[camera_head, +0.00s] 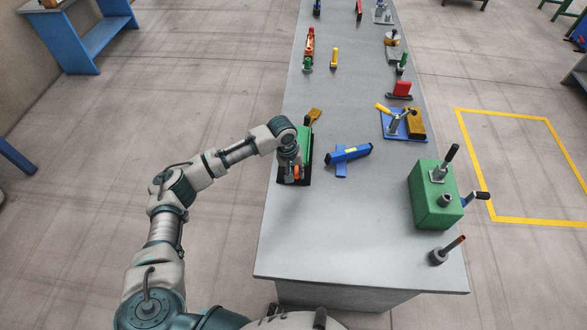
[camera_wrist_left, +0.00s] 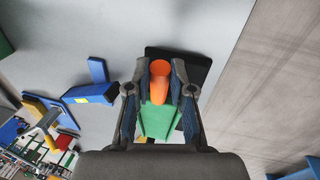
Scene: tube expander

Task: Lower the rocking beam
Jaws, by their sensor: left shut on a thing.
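My left gripper (camera_head: 289,160) is over a green tool (camera_head: 304,146) on a black base (camera_head: 292,182) at the table's left edge. In the left wrist view the fingers (camera_wrist_left: 160,85) are shut around an orange cylindrical piece (camera_wrist_left: 159,68), with the green body (camera_wrist_left: 157,122) between and below them. The gripper partly hides the tool. I cannot tell for sure which part is the rocking beam. A blue bar (camera_head: 348,153) with a yellow mark lies across a blue piece to the right, apart from the gripper; it also shows in the left wrist view (camera_wrist_left: 90,93). My right gripper is not in view.
A blue plate (camera_head: 394,130) with a yellow-handled lever lies behind. Several small tools stand farther back. The grey table's (camera_head: 330,230) front is clear.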

